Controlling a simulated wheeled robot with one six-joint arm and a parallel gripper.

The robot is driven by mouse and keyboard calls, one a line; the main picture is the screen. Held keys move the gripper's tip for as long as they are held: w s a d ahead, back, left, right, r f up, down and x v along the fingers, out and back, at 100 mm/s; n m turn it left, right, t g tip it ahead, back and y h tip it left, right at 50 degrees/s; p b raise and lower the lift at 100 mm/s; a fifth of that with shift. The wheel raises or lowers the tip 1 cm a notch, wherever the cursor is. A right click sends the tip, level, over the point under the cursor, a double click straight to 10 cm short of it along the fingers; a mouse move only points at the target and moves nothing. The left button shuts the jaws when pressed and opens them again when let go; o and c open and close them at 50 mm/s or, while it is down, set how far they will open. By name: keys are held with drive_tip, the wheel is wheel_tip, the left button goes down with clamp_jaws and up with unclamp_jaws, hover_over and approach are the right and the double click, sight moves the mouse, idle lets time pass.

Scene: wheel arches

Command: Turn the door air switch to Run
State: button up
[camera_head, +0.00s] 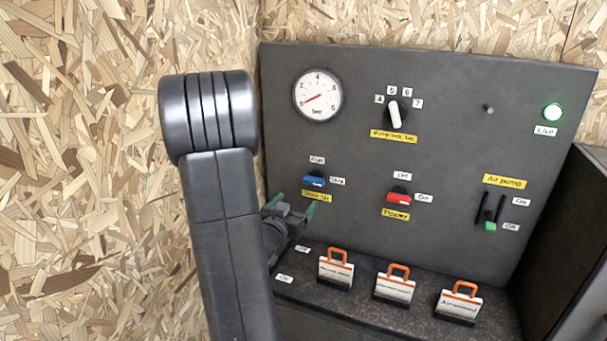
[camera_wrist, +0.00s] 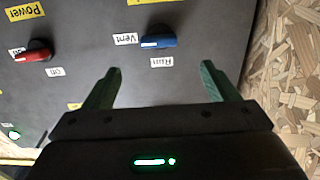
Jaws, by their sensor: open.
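The door air switch is a blue rotary handle (camera_head: 314,182) on the grey panel, with a yellow label below it. Its Run label (camera_head: 317,160) is above it and its Vent label (camera_head: 337,181) is to its right; the handle points right, at Vent. In the wrist view the blue handle (camera_wrist: 158,42) points left at the Vent label (camera_wrist: 125,39), with the Run label (camera_wrist: 162,62) below it. My gripper (camera_head: 293,207) is open and empty, below and left of the switch. In the wrist view my gripper (camera_wrist: 161,70) has the switch ahead, centred between its green fingers, not touching.
A red Power switch (camera_head: 398,197) and the Air pump slider (camera_head: 490,226) are to the right. A gauge (camera_head: 317,95), selector knob (camera_head: 395,115) and lit green lamp (camera_head: 552,112) are above. Orange-handled tags (camera_head: 395,288) stand on the ledge below. A chipboard wall (camera_head: 90,170) is at left.

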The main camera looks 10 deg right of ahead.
sight(312, 184)
drive_tip(key=p+x, duration=0.2)
drive_tip(key=x, duration=1.1)
drive_tip(key=shift+d+p, duration=0.2)
drive_tip(key=shift+p, duration=0.2)
drive_tip(key=c, duration=1)
